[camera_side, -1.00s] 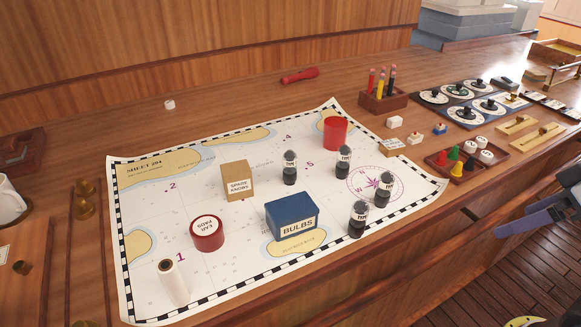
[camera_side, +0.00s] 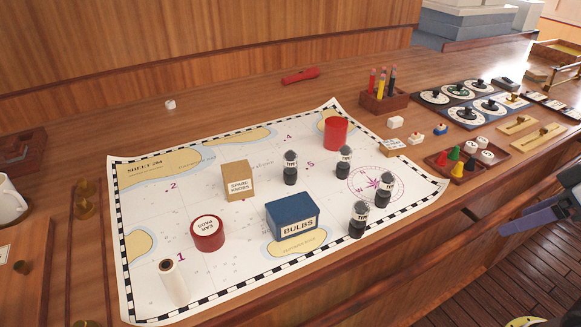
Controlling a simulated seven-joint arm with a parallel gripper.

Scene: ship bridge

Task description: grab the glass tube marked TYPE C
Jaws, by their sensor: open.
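Several dark glass tubes with white TYPE labels stand upright on the chart. One tube (camera_side: 290,168) is at the back left of the group and another tube (camera_side: 344,162) is to its right. Nearer the front edge are a tube (camera_side: 383,190) and a tube (camera_side: 358,220). The letter after TYPE is too small to read on each, so I cannot tell which is TYPE C. My gripper (camera_side: 540,214) shows only in part at the right edge, beyond the counter's front edge. It is open, holds nothing visible and is well apart from the tubes.
On the chart (camera_side: 150,235) stand a blue BULBS box (camera_side: 292,217), a SPARE KNOBS box (camera_side: 238,180), a red EAR PADS tin (camera_side: 208,233), a red cylinder (camera_side: 335,133) and a white roll (camera_side: 172,283). A pencil holder (camera_side: 384,100) and a peg tray (camera_side: 466,162) stand right of it.

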